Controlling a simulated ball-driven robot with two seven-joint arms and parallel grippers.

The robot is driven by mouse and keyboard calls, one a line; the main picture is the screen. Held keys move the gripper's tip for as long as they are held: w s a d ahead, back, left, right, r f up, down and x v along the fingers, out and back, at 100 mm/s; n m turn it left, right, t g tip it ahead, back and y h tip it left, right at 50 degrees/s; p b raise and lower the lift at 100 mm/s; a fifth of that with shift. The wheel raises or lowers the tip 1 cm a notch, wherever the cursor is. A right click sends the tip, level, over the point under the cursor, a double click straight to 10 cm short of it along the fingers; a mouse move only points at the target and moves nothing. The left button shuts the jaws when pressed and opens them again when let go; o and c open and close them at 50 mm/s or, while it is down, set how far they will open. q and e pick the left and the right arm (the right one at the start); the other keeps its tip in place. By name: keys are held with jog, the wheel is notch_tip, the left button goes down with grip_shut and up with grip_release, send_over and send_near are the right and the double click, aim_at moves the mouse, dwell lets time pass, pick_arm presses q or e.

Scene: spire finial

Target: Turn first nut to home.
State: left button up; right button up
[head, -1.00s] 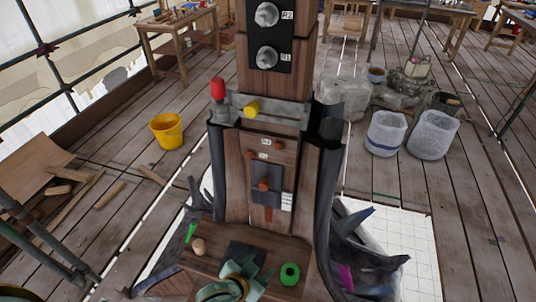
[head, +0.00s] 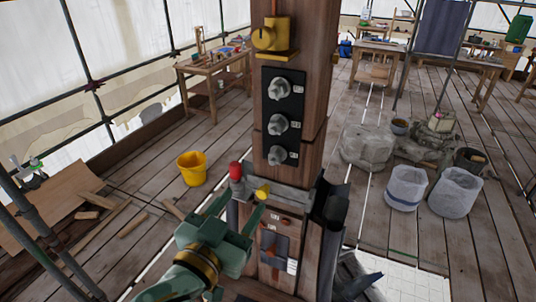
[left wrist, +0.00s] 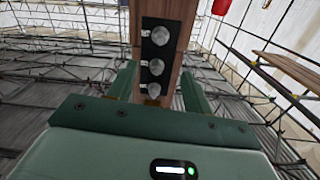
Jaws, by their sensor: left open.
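Three silver nuts sit in a column on a black plate (head: 292,106) on the wooden post: the top nut (head: 279,88), the middle nut (head: 277,123) and the bottom nut (head: 275,156). Each has a small white label beside it, too small to read now. My left gripper (head: 236,208) is open and empty, below and left of the plate, apart from the nuts. In the left wrist view, the plate and nuts show between and beyond its two green fingers (left wrist: 160,90); the lowest nut (left wrist: 154,89) is partly hidden. My right gripper is out of view.
A grey metal collar (head: 290,198) with a red knob (head: 236,171) and a yellow peg (head: 262,191) crosses the post below the plate. A yellow valve-like part (head: 271,36) is above. Dark curved sheet (head: 331,200) flanks the post. A yellow bucket (head: 191,169) stands left.

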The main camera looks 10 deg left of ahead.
aim_at(275, 158)
pick_arm(q)
jog(key=w+d, duration=0.1)
jog(key=w, duration=0.3)
jog(key=w+p, duration=0.1)
jog(key=w, duration=0.4)
jog(key=w+d+p, duration=0.1)
jog(key=w, duration=0.4)
jog(key=shift+d+f, duration=0.1)
jog(key=shift+d, duration=0.25)
jog(key=shift+w+d, duration=0.15)
jog(key=shift+w, duration=0.5)
jog(key=shift+w+f, duration=0.1)
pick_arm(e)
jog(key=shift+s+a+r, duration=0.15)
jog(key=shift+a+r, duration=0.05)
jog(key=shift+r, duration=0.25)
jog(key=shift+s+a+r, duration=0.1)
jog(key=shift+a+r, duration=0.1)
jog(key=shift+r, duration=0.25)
pick_arm(q)
jog(key=c, duration=1)
